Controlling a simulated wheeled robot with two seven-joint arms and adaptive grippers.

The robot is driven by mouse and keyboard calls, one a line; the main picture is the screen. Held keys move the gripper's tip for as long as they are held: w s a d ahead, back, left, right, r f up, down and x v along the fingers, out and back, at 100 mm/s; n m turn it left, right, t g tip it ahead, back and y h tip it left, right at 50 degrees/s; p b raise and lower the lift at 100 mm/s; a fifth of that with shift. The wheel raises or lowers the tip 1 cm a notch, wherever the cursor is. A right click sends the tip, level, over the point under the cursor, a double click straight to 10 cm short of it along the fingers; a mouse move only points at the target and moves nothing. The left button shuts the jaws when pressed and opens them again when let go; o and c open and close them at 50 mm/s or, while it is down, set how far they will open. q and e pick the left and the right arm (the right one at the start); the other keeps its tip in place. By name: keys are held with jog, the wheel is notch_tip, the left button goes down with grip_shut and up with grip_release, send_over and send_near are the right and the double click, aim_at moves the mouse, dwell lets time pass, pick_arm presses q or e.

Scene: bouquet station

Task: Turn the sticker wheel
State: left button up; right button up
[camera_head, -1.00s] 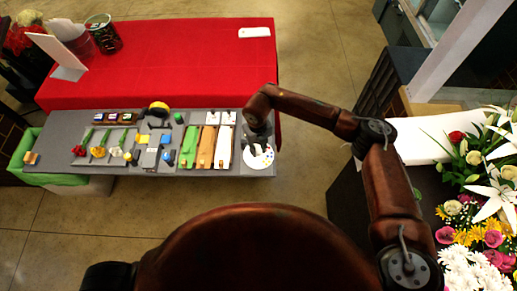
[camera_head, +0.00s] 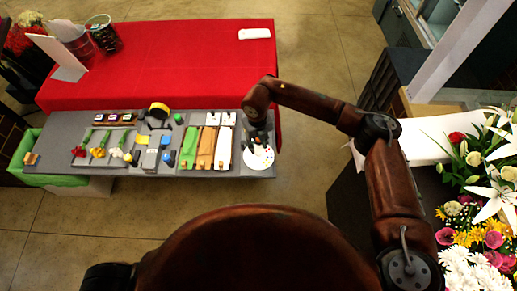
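The sticker wheel (camera_head: 258,159) is a white disc with small coloured spots along its edge. It lies at the right end of the grey work table (camera_head: 225,174). My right gripper (camera_head: 259,141) points down over the disc's upper part and hides some of it. The fingers are dark and small here, so I cannot tell whether they are open or touching the wheel. My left gripper is not in view.
Green, brown and white rolls (camera_head: 206,148) lie just left of the wheel. Several flowers, a yellow tape roll (camera_head: 159,110) and small tools lie further left. A red-covered table (camera_head: 190,60) stands behind. Flowers (camera_head: 480,220) fill the right side.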

aim_at(258, 152)
notch_tip(258, 152, up, 8)
jog(key=shift+r, duration=0.15)
dwell(0.6)
